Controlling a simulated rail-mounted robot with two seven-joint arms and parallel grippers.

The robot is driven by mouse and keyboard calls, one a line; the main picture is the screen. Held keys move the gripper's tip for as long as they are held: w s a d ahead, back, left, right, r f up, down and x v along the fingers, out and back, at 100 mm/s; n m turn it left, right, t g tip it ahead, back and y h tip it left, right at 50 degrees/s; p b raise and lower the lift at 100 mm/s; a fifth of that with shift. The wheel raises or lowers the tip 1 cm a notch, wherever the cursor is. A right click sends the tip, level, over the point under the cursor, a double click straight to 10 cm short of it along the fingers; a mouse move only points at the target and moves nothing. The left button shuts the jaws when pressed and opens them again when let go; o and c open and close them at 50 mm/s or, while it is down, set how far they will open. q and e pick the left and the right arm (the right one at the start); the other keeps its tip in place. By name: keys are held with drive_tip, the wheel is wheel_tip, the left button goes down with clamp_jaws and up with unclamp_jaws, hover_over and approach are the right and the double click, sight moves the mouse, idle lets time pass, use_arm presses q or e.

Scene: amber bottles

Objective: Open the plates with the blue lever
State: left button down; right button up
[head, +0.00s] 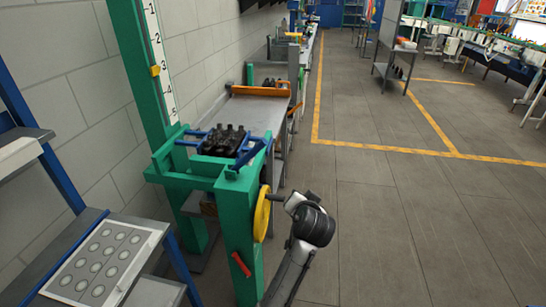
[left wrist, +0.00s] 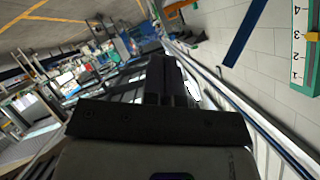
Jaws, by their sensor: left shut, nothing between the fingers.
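The green press (head: 243,215) stands left of centre in the head view. A dark blue lever (head: 249,157) slants on its top right side. Blue bars (head: 197,140) lie at the press top around several dark bottles (head: 225,138); I cannot tell the plates apart there. An arm of mine reaches up beside the press's right side, apart from the lever, its gripper unclear in the head view. In the left wrist view my left gripper (left wrist: 172,70) is shut and empty, with no lever between its fingers. My right gripper is not in view.
A scale (head: 161,60) with a yellow marker stands behind. A shelf with a sheet of circles (head: 101,262) is at left. The floor (head: 400,220) at right is clear.

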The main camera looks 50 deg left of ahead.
use_arm(q)
drive_tip(key=a+f+m+g+y, duration=0.2)
drive_tip(key=a+m+g+y, duration=0.1)
drive_tip(key=a+y, duration=0.2)
drive_tip(key=shift+w+d+r+m+t+y, duration=0.15)
drive_tip(key=shift+w+r+m+t+y, duration=0.4)
drive_tip(key=shift+m, duration=1.1)
drive_tip(key=shift+w+d+r+m+t+y, duration=0.2)
drive_tip(key=shift+r+m+y, duration=0.65)
drive_tip(key=shift+m, duration=0.85)
drive_tip(key=shift+w+d+r+m+t+y, duration=0.15)
drive_tip(key=shift+r+m+t+y, duration=0.45)
drive_tip(key=shift+m, duration=1.05)
drive_tip(key=shift+a, duration=0.15)
drive_tip(key=w+a+r+p, duration=0.1)
drive_tip(key=a+r, duration=0.3)
drive_tip(key=a, duration=0.8)
drive_tip(key=shift+r, duration=0.4)
drive_tip(key=shift+w+r, duration=0.1)
